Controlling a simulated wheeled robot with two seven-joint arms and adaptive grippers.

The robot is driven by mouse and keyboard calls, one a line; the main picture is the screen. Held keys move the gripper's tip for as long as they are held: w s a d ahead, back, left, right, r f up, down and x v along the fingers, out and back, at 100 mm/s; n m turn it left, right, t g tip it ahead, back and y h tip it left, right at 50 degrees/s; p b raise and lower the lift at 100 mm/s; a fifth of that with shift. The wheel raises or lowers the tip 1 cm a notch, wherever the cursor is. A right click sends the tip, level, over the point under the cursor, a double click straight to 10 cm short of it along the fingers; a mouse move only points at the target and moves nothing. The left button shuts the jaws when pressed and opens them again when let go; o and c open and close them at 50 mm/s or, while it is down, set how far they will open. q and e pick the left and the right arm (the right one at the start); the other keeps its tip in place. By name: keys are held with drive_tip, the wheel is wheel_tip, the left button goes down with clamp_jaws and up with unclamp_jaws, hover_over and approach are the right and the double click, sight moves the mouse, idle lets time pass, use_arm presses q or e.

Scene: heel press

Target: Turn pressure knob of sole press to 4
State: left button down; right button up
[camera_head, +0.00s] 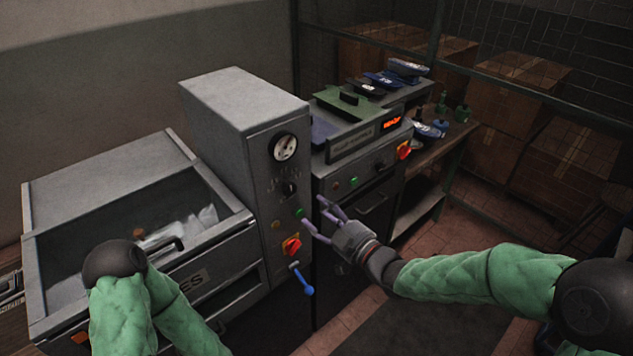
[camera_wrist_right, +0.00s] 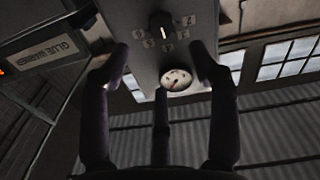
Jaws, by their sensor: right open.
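The pressure knob (camera_head: 288,188) is a black dial on the front of the tall grey press cabinet (camera_head: 240,110), below a round white gauge (camera_head: 284,148). In the right wrist view the knob (camera_wrist_right: 160,24) has numbers around it, and the gauge (camera_wrist_right: 176,80) appears beneath it; its setting is too small to read surely. My right gripper (camera_head: 315,213) is open and empty, with its fingers spread in front of the panel, right of and below the knob and apart from it. In the wrist view its fingers (camera_wrist_right: 160,62) point toward the panel. My left arm shows at lower left, its gripper out of view.
Below the knob are small buttons, a red switch on a yellow plate (camera_head: 292,246) and a blue-handled lever (camera_head: 303,280). A glue warmer (camera_head: 352,142) stands close on the right. A hooded unit (camera_head: 110,190) stands left. Floor is clear in front.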

sight(291, 190)
drive_tip(key=x, duration=1)
drive_tip(key=shift+a, duration=0.2)
drive_tip(key=shift+r, duration=0.1)
drive_tip(key=c, duration=1.1)
